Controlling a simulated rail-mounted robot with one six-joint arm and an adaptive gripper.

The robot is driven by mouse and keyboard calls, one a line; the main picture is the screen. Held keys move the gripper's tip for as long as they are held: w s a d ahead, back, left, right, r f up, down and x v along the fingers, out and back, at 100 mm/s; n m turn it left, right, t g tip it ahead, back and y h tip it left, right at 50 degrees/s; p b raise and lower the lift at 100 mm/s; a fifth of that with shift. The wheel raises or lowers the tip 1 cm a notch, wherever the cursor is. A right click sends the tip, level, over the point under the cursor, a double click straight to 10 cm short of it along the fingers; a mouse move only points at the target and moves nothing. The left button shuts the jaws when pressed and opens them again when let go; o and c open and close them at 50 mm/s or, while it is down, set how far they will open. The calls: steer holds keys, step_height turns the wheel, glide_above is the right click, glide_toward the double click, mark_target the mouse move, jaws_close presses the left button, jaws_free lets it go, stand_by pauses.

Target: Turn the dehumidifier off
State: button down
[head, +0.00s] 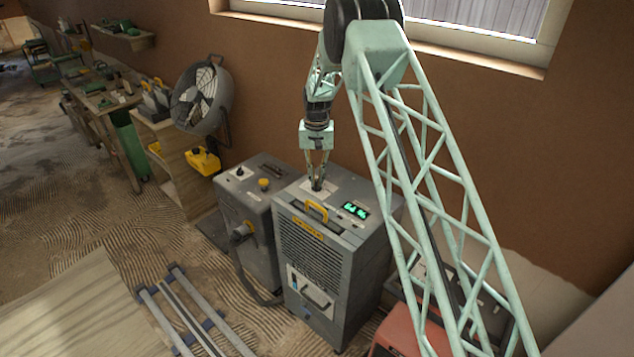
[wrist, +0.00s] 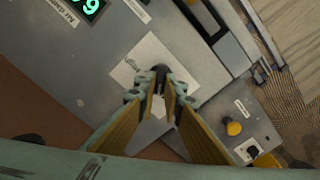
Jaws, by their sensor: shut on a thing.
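The dehumidifier (head: 340,262) is a grey box with a front grille, a yellow handle and a lit green digit display (head: 355,210) on its top. The display also shows, cut off, in the wrist view (wrist: 86,6). A small dark knob (wrist: 160,70) stands on a white plate (wrist: 185,64) on the dehumidifier's top. My gripper (head: 317,186) points down onto the top's back left part and is shut on the knob. In the wrist view its fingertips (wrist: 160,88) lie either side of the knob and hide part of it. The knob's pointing direction cannot be told.
A second grey machine (head: 250,205) with a yellow button (head: 264,184) and a hose stands close on the left. A fan (head: 202,96) stands behind it near the brown wall. A red box (head: 398,335) is at the front right. Metal rails (head: 180,310) lie on the floor.

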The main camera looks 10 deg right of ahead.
mark_target(316, 181)
steer(key=shift+a+n+b, duration=0.1)
steer(key=shift+n+b, duration=0.45)
steer(key=shift+n, duration=1.55)
steer(key=c, duration=2.7)
jaws_free()
steer(key=shift+c, duration=0.2)
steer(key=shift+r, duration=0.1)
step_height(316, 181, up, 12)
